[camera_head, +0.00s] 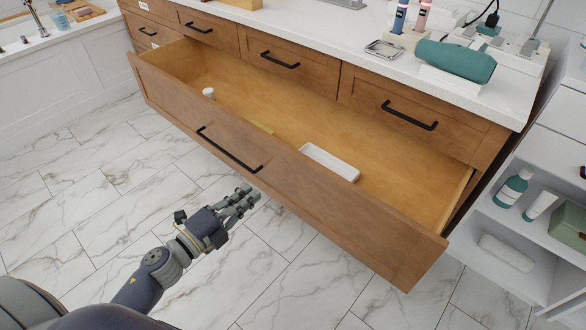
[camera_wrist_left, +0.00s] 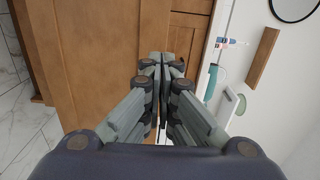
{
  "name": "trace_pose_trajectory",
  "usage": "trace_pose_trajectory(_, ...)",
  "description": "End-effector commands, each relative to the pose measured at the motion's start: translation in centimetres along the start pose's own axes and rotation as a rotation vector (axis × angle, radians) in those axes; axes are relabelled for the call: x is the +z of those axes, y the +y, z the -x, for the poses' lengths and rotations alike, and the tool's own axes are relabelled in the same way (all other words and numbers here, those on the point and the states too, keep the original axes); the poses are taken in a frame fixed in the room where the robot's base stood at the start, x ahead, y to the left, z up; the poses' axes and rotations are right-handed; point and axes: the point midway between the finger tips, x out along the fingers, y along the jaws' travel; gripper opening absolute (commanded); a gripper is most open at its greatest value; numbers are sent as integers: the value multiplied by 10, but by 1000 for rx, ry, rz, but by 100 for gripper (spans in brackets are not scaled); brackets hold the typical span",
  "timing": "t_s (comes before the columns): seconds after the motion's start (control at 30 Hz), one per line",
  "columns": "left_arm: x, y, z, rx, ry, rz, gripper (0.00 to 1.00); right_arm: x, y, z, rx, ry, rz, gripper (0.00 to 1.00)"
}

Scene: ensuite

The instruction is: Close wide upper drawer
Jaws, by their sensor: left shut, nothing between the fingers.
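The wide upper drawer (camera_head: 345,222) of the wooden vanity is pulled far out in the head view. Its front carries a long black bar handle (camera_head: 229,151). My left gripper (camera_head: 249,194) is shut and empty in front of the drawer front, below the handle in the picture. I cannot tell whether it touches the wood. In the left wrist view the shut fingers (camera_wrist_left: 160,62) point toward brown wood. My right gripper is not in view.
Smaller shut drawers (camera_head: 400,112) sit above the wide drawer, under a white countertop (camera_head: 340,40) with a teal case (camera_head: 456,61) on it. A white shelf unit (camera_head: 520,215) with bottles stands close at the right. The marble floor (camera_head: 110,215) at the left is clear.

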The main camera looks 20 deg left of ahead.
Motion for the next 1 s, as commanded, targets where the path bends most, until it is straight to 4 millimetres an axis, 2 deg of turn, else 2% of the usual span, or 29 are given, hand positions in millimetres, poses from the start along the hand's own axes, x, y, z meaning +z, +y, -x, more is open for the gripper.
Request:
trace_pose_trajectory(0.17,-4,-7,-6,-14,15,-28,0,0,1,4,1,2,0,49)
trace_pose_trajectory(0.27,-4,-7,-16,-13,16,-25,0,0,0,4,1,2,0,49)
trace_pose_trajectory(0.8,-4,-8,-101,-13,13,-23,0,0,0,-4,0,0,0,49)
trace_pose_trajectory(1.0,-4,-8,-126,-11,12,-23,0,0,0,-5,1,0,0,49)
